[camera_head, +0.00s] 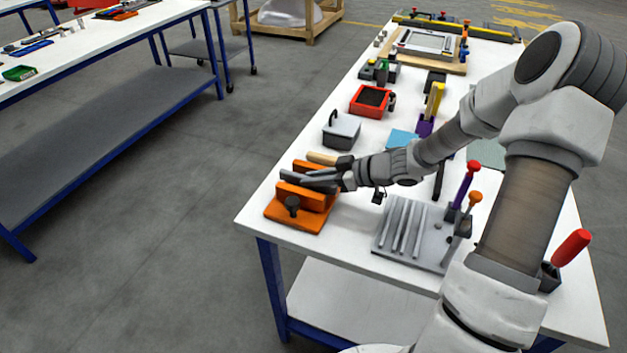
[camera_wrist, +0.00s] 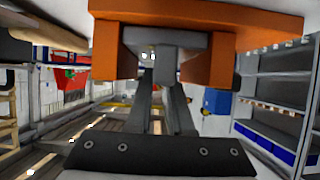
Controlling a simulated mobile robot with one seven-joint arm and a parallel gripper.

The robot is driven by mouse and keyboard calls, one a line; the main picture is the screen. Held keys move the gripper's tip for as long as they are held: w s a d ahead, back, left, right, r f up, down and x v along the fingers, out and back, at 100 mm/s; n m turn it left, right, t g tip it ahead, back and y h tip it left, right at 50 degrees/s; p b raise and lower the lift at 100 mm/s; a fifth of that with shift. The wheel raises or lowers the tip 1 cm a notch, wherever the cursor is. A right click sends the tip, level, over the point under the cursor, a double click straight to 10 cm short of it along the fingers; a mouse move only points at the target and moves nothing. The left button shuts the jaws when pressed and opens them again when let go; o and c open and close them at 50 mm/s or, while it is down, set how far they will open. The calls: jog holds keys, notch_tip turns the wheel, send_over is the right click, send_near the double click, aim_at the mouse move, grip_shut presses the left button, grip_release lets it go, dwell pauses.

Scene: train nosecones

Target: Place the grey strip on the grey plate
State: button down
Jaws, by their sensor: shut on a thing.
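The grey strip (camera_head: 303,179) sits in an orange clamp-like holder (camera_head: 296,222), between its two upright orange blocks. My gripper (camera_head: 330,180) reaches in from the right at the holder and is shut on the strip. In the wrist view my gripper's fingers (camera_wrist: 165,100) run up to the end of the grey strip (camera_wrist: 152,42), with orange blocks of the holder (camera_wrist: 200,15) on both sides. The fingertips partly hide the strip. The grey plate (camera_head: 432,254) lies on the table to the right of the holder, with several light grey strips standing along it.
A grey block with a handle (camera_head: 341,132) and a red box (camera_head: 371,101) stand behind the holder. My arm spans above the table's right side.

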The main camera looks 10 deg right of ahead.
jog(key=c, duration=1.1)
grip_release()
jog(key=shift+r, duration=0.15)
jog(key=p+v, duration=0.2)
jog(key=v, duration=1)
